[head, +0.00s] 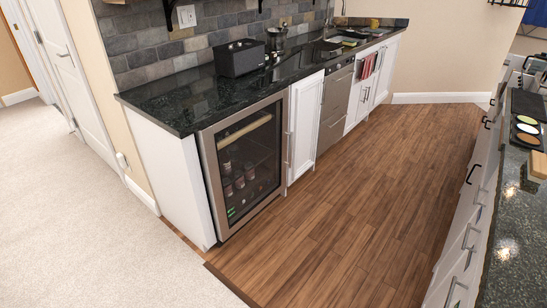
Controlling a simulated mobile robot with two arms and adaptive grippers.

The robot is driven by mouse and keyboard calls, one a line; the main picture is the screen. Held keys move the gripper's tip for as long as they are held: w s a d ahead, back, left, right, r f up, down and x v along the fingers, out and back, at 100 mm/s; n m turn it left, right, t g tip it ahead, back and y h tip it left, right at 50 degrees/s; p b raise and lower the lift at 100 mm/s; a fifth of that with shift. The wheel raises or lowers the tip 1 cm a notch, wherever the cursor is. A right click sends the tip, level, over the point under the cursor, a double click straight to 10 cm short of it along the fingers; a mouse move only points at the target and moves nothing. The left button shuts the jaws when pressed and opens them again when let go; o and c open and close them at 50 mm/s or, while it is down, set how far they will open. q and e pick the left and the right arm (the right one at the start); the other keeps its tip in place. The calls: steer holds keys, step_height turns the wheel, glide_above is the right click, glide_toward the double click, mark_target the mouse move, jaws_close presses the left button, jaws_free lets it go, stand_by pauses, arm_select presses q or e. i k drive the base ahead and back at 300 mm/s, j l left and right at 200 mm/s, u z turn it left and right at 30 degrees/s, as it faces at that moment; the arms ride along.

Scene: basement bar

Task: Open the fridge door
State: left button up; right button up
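The fridge (246,165) is a small under-counter unit with a stainless steel frame and a dark glass door. It stands at the near left end of the counter run, and its door is shut. Several bottles or cans show dimly through the glass. A slim vertical handle (287,150) runs along the right edge of the door. Neither of my grippers shows in the head view.
A black countertop (200,97) runs above the fridge, carrying a black toaster-like box (238,58). White cabinets (305,125) and a steel dishwasher-like front (335,105) stand beyond. The wood floor (350,200) before the fridge is clear. An opposite counter (515,225) bounds the right side.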

mark_target(206, 138)
steer(key=i+j, duration=0.15)
steer(key=i, duration=0.45)
steer(key=i+j+z, duration=0.1)
steer(key=i, duration=0.5)
steer(key=j, duration=0.1)
